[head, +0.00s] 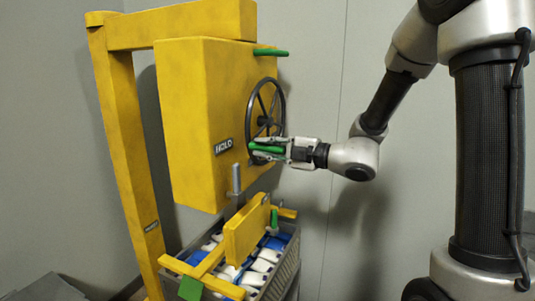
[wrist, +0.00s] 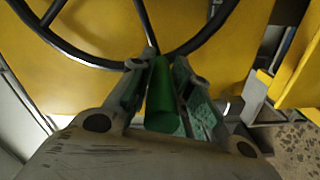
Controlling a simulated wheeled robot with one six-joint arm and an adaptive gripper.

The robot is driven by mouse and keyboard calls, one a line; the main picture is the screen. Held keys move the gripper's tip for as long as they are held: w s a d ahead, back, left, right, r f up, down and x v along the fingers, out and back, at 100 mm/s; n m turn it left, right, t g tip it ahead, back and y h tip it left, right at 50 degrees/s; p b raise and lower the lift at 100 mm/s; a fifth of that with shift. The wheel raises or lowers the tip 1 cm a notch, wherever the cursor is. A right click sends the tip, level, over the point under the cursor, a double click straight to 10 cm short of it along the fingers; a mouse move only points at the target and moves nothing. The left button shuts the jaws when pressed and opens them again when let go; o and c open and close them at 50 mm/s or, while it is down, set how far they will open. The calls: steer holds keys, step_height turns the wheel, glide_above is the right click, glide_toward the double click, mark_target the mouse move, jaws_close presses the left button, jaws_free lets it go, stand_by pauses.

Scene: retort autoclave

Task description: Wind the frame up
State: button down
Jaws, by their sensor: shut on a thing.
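A black handwheel (head: 264,112) is on the side of the yellow hoist box (head: 190,120). Its green crank handle (head: 266,149) is at the lower part of the rim. My gripper (head: 270,150) is shut on this handle; in the wrist view the green handle (wrist: 161,95) lies between the two fingers. Below the box, a grey post (head: 236,180) leads down to the yellow frame (head: 245,230), which sits at a grey crate (head: 285,262) with white and blue packs. The frame's underside contact with the packs cannot be made out.
A yellow upright (head: 125,160) and top beam (head: 180,22) carry the box. A second green handle (head: 271,52) sticks out near the box top. Another green handle (head: 274,218) and a green block (head: 190,288) are on the frame. Grey wall stands behind.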

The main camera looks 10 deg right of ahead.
steer(key=shift+r, duration=0.65)
steer(key=c, duration=1.3)
jaws_free()
steer(key=shift+a+f, duration=0.1)
steer(key=shift+f, duration=0.1)
steer(key=shift+s+d, duration=0.15)
steer(key=shift+d, duration=0.1)
steer(key=v, duration=1.1)
steer(key=shift+s+d, duration=0.15)
steer(key=shift+d, duration=0.1)
steer(key=shift+n, duration=0.3)
